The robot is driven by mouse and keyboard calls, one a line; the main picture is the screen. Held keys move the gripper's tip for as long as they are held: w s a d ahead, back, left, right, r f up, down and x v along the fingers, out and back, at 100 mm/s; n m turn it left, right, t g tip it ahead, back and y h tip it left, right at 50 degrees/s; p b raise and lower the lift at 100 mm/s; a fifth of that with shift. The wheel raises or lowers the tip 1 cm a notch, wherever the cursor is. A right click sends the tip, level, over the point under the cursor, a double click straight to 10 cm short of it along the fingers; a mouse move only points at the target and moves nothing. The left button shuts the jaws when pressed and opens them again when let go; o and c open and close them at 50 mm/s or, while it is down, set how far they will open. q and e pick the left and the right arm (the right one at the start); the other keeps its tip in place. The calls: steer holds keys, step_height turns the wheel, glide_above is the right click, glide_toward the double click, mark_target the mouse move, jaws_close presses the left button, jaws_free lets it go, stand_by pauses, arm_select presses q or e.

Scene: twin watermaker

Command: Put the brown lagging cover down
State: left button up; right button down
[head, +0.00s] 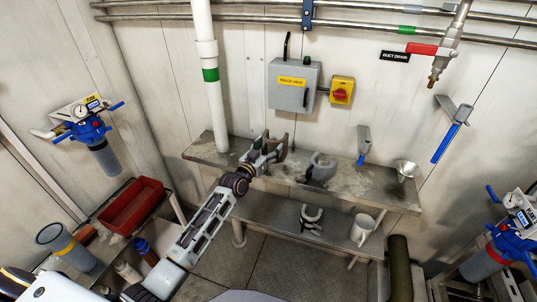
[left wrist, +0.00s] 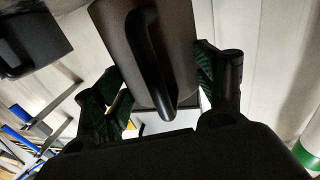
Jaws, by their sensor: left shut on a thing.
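My left gripper (head: 268,148) reaches over the back of the upper metal shelf (head: 225,157). It is shut on the brown lagging cover (head: 283,147), which is small and partly hidden by the fingers in the head view. In the left wrist view the brown cover (left wrist: 178,40) shows as a flat brown face with a black handle (left wrist: 147,60). The fingers of the left gripper (left wrist: 165,85) stand on either side of it. I cannot tell whether the cover touches the shelf. My right gripper is not in view.
A grey, ring-like piece (head: 320,168) sits right of the gripper on the shelf, with a funnel (head: 406,169) at the right end. A white pipe (head: 208,80) stands at the left. The lower shelf holds a white forked piece (head: 311,217) and a mug (head: 362,229).

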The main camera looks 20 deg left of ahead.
arm_select(q)
steer(key=shift+f, duration=1.6)
steer(key=o, duration=1)
steer(key=shift+o, duration=0.5)
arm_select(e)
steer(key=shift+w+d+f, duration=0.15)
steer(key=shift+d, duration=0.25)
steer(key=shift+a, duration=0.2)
arm_select(q)
steer(key=shift+s, duration=0.1)
steer(key=v, duration=1.1)
steer(key=shift+s+b, duration=0.3)
steer(key=shift+s, duration=0.1)
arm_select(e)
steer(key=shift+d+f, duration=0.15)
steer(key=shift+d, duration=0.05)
